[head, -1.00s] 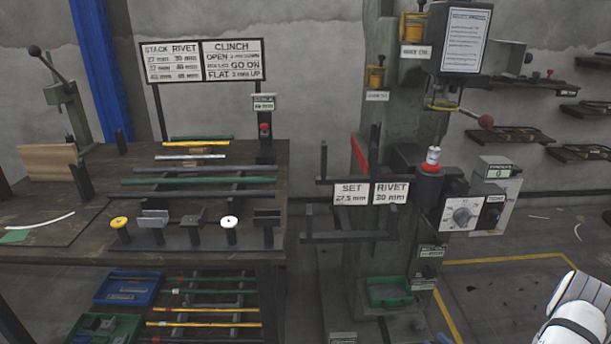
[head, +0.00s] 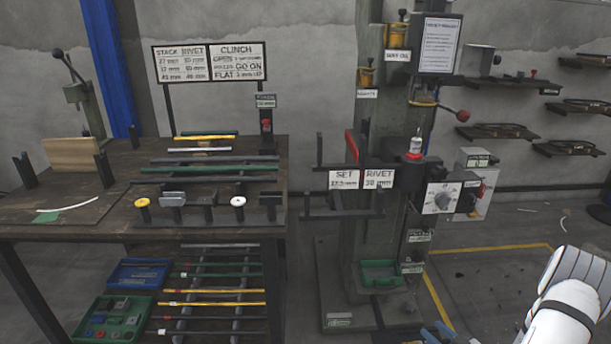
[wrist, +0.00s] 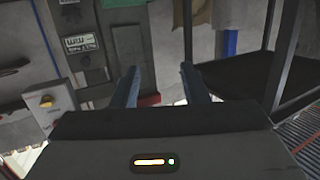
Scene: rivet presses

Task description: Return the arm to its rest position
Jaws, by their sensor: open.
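My gripper (wrist: 158,88) shows in the wrist view with its two dark blue fingers apart and nothing between them. The rivet press (head: 385,160) stands right of centre in the head view, apart from the arm. A small silver and white piece sits on its red seat (head: 413,156).
A workbench (head: 110,212) with rods and tool heads stands at the left. Blue (head: 137,274) and green (head: 112,318) bins lie on its lower shelf. Wall shelves (head: 497,131) hang at the right. The floor between the press and my arm is mostly clear.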

